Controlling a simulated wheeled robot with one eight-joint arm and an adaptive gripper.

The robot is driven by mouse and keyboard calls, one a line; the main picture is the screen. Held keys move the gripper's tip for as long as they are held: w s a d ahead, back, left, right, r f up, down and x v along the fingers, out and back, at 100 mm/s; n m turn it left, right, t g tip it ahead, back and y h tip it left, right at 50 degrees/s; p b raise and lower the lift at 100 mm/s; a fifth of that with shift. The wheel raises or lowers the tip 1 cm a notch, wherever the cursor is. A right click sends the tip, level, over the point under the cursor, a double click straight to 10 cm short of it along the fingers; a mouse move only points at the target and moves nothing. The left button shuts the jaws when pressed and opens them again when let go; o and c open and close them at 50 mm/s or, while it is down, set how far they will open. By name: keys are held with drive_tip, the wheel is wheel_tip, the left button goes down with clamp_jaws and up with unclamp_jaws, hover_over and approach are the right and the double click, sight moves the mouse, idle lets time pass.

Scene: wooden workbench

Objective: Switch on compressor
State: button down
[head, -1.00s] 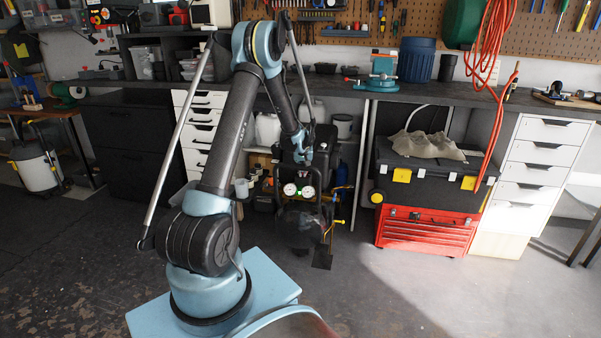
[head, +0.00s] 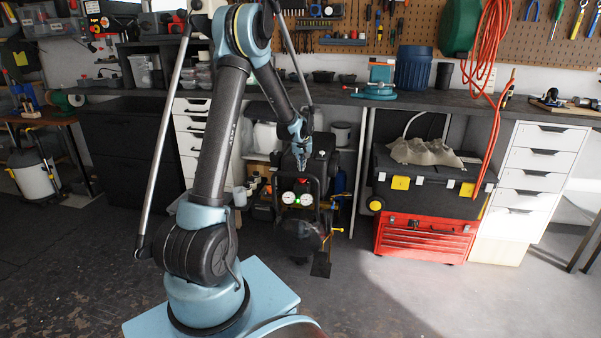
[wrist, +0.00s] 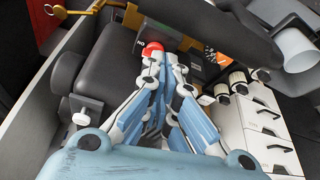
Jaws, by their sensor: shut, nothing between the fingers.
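The compressor (head: 318,172) is a dark machine with two round white gauges on its front, standing on the floor under the workbench. In the wrist view its black body (wrist: 115,75) fills the middle left. A red knob (wrist: 152,50) shows on it, just beyond my fingertips. My gripper (wrist: 168,62) is shut and empty, its fingers pointing at the knob's right side. I cannot tell whether they touch it. In the head view my gripper (head: 301,165) hangs just above the gauges, in front of the compressor's upper part.
The dark workbench top (head: 440,94) runs above. A red toolbox (head: 425,237) with a black case (head: 430,187) on it stands to the right. White drawers (head: 541,185) stand farther right, and others stand left of the compressor. The floor in front is clear.

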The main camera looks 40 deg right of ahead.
drive_tip(key=shift+v, duration=1.25)
drive_tip(key=shift+a, duration=0.1)
drive_tip(key=w+a+r+n, duration=0.15)
drive_tip(key=a+r, duration=0.25)
drive_tip(key=a, duration=0.5)
drive_tip(key=w+a+r+y, duration=0.1)
drive_tip(key=w+a+r, duration=0.15)
drive_tip(key=a, duration=0.65)
drive_tip(key=w+a+r+n, duration=0.1)
drive_tip(key=a+r, duration=0.3)
drive_tip(key=a, duration=0.5)
drive_tip(key=s+a+r+n+y, duration=0.1)
drive_tip(key=s+a, duration=0.2)
drive_tip(key=a, duration=0.6)
drive_tip(key=s+a+r+n, duration=0.1)
drive_tip(key=s+a+r, duration=0.1)
drive_tip(key=a, duration=0.7)
drive_tip(key=s+a+f+n, duration=0.2)
drive_tip(key=s+a+f, duration=0.2)
drive_tip(key=s+a, duration=0.5)
drive_tip(key=s+a+f+n+g, duration=0.1)
drive_tip(key=s+a+f, duration=0.3)
drive_tip(key=s+a, duration=0.5)
drive_tip(key=shift+s+f+n+y, duration=0.2)
drive_tip(key=shift+s+n+y, duration=0.25)
drive_tip(key=shift+s, duration=0.55)
